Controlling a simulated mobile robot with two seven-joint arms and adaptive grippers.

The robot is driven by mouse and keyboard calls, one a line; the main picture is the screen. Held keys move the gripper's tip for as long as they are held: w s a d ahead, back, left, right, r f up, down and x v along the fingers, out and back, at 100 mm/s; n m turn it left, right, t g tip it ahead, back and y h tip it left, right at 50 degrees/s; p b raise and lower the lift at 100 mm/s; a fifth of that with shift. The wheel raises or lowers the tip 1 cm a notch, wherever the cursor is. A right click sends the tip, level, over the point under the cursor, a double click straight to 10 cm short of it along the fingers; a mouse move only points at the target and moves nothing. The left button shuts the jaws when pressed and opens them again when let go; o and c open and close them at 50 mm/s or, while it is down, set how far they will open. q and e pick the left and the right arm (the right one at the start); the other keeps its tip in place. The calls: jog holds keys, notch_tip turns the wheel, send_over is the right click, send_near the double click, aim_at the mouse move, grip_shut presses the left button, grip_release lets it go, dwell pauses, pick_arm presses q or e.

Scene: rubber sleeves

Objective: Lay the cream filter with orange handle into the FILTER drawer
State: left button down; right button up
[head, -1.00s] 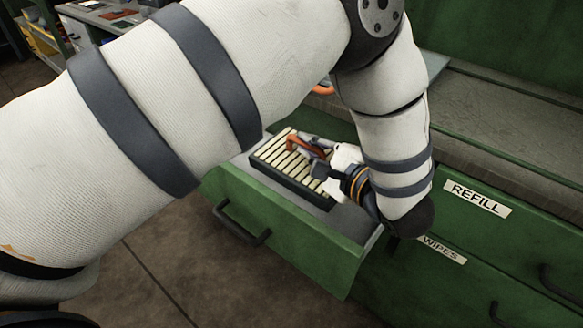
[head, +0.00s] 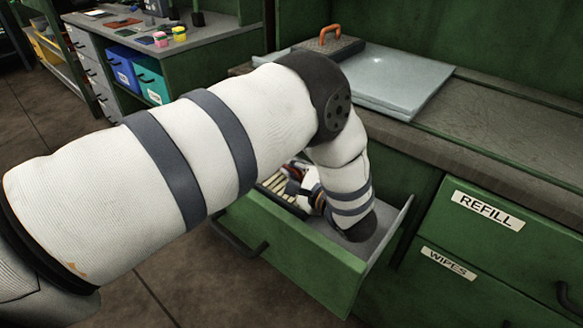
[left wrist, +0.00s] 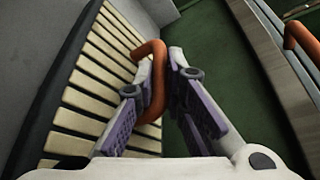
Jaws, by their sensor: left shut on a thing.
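The cream filter (head: 276,183) has pale slats in a dark frame. It is inside the open green drawer (head: 290,254), partly hidden by my left arm. In the left wrist view the slatted filter (left wrist: 85,93) fills the left side, with its orange handle (left wrist: 151,75) between my fingers. My left gripper (left wrist: 165,70) is shut on that handle; in the head view the gripper (head: 298,181) is partly hidden at the filter. I cannot tell whether the filter rests on the drawer floor. No label shows on this drawer's front. My right gripper is not in view.
Drawers marked REFILL (head: 487,210) and WIPES (head: 448,263) are shut at the right. On the counter above stand a dark item with an orange handle (head: 329,34) and a grey flat panel (head: 395,78). A bench (head: 205,45) with bins is behind left.

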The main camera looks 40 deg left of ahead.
pick_arm(q)
jog(key=c, duration=1.7)
grip_release()
jog(key=shift+o, duration=0.2)
jog(key=shift+r, duration=0.15)
jog(key=v, duration=0.7)
jog(key=shift+s+d, duration=0.1)
jog(key=shift+d, duration=0.15)
